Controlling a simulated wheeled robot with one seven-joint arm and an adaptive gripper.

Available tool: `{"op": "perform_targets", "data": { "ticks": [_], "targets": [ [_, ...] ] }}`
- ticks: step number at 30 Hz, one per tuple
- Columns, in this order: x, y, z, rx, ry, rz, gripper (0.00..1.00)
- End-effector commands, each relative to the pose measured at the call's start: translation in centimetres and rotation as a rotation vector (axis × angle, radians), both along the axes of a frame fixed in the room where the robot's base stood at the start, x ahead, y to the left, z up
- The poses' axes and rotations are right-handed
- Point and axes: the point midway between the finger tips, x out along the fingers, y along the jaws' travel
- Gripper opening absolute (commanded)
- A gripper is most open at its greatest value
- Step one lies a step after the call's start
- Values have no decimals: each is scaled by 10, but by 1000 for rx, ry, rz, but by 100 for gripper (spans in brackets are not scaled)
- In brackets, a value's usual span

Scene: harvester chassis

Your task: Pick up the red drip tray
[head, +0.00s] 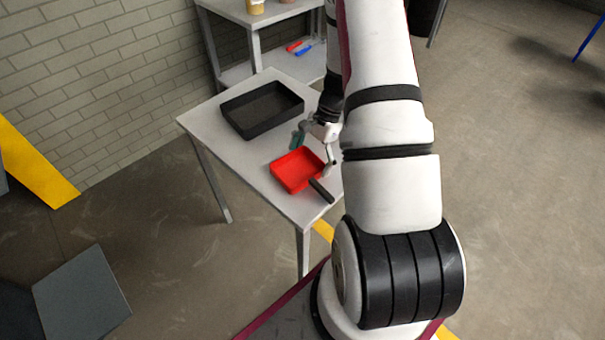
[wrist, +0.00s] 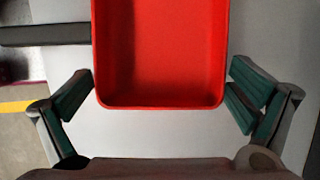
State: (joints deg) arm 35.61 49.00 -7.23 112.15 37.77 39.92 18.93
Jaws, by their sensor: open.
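The red drip tray (head: 297,170) is a shallow rectangular pan with a black handle (head: 321,191). It lies near the front corner of the light table (head: 190,122). In the wrist view the tray (wrist: 165,50) fills the upper middle, and the handle (wrist: 45,35) points left. My gripper (head: 314,150) is open and empty at the tray's far side. In the wrist view my gripper (wrist: 158,95) has one green-padded finger on each side of the tray's near end, close to its edges. I cannot tell whether they touch or how high they are.
A larger black tray (head: 262,108) lies on the same table, behind the red tray. A shelf (head: 270,68) with red and blue tools (head: 299,47) stands behind, by the brick wall. A grey box (head: 82,295) is at lower left.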

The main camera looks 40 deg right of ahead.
Motion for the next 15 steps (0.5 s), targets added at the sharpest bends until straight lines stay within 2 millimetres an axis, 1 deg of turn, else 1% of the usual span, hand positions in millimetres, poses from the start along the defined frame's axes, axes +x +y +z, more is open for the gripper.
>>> {"op": "perform_targets", "data": {
  "ticks": [2,3,5,6,7,8,15],
  "targets": [
    [0,0,0,0,0,0,100],
    [0,0,0,0,0,0,95],
    [0,0,0,0,0,0,82],
    [0,0,0,0,0,0,73],
    [0,0,0,0,0,0,66],
    [0,0,0,0,0,0,62],
    [0,0,0,0,0,0,62]
  ]
}}
